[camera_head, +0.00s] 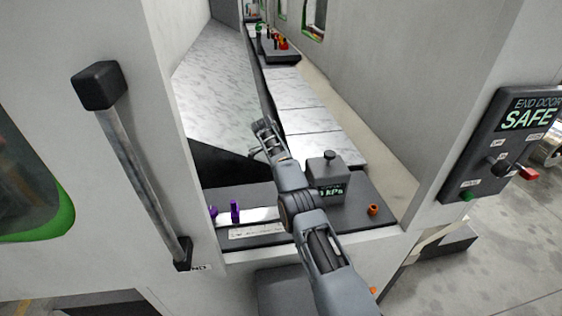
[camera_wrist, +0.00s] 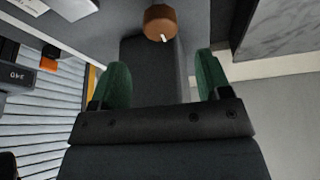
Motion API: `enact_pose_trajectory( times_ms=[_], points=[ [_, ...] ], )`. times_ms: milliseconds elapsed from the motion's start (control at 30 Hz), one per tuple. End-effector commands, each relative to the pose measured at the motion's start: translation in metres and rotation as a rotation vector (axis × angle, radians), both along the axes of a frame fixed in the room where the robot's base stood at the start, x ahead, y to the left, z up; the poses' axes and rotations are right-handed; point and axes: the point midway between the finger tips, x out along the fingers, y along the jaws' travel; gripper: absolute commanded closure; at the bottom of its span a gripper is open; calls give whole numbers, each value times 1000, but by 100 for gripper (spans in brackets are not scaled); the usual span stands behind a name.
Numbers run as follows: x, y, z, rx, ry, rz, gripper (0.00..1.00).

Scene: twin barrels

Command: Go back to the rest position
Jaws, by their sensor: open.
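My gripper (camera_head: 265,135) reaches through the open end doorway in the head view, above the dark and marble-patterned surfaces inside. In the wrist view my gripper (camera_wrist: 158,85) shows two green fingers spread apart with nothing between them. A brown-orange round knob or cap (camera_wrist: 159,21) with a small white mark appears beyond the fingertips, apart from them. My arm crosses the sill, left of a dark grey box with a kPa readout (camera_head: 327,178).
Purple pegs (camera_head: 235,211) stand at the left of the dark shelf (camera_head: 270,236), and an orange knob (camera_head: 373,209) at its right. A long-handled lever (camera_head: 135,155) is on the left wall. The END DOOR SAFE panel (camera_head: 507,142) is on the right. Coloured items (camera_head: 280,44) stand far back.

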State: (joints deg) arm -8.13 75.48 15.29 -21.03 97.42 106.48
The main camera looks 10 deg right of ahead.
Motion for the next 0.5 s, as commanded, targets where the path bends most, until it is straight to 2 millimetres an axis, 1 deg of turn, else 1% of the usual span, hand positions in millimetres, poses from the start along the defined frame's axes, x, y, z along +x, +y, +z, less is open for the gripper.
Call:
enact_pose_trajectory(
  times_ms=[167, 267, 367, 400, 467, 500],
  points=[
    [0, 0, 3, 3, 0, 9, 29],
    [1, -1, 17, 19, 2, 57, 29],
    [-2, -4, 45, 49, 10, 157, 29],
    [-5, -6, 59, 64, 13, 211, 29],
    [-12, -8, 80, 87, 19, 303, 29],
    [-20, -10, 95, 102, 21, 369, 29]
  ],
)
